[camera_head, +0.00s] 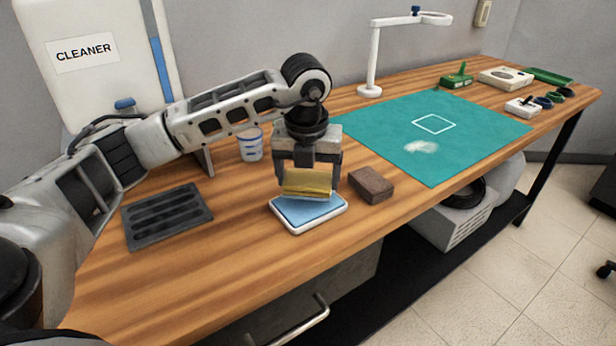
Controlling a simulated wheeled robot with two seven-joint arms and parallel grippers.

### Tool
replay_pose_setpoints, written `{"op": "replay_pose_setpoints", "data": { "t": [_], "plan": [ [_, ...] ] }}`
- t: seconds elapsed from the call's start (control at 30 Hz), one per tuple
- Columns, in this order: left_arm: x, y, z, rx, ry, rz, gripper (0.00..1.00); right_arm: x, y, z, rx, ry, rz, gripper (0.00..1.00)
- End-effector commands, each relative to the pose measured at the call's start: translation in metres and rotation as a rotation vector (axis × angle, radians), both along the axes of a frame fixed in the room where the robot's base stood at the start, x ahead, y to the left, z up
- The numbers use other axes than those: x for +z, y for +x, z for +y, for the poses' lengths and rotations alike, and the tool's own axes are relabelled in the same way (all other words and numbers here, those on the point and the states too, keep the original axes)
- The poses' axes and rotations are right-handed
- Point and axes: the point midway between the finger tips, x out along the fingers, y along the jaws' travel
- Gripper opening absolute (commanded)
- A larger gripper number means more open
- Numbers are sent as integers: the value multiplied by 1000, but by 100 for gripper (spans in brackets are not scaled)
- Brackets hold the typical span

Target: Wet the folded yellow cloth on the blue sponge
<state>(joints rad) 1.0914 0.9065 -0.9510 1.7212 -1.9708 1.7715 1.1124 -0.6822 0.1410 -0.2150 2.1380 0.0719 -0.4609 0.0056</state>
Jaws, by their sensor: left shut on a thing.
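My left gripper (308,177) points down and is shut on the folded yellow cloth (308,183). The cloth is directly over the back part of the blue sponge (309,211). The sponge lies in a shallow white tray (312,227) near the front edge of the wooden bench. I cannot tell whether the cloth touches the sponge or is just above it. The cloth and the gripper hide the back of the sponge. My right gripper is not in view.
A brown block (372,185) stands close to the right of the tray. A dark slotted tray (166,215) lies to the left. A white cup (250,145) and a cleaner container (90,60) are behind. A teal mat (470,150) with a whitish smear (421,146) lies to the right.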

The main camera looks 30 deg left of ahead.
Motion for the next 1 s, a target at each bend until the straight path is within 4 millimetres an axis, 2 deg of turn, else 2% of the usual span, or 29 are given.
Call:
{"op": "replay_pose_setpoints", "data": {
  "t": [0.1, 0.47, 1.0],
  "plan": [
    [14, 0, 0, 0, -1, -2, 63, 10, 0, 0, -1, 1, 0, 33],
    [41, 0, 0, 0, -1, -3, 63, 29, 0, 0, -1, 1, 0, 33],
    [41, 0, 0, 0, 0, -2, 63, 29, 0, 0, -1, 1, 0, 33]
  ]
}}
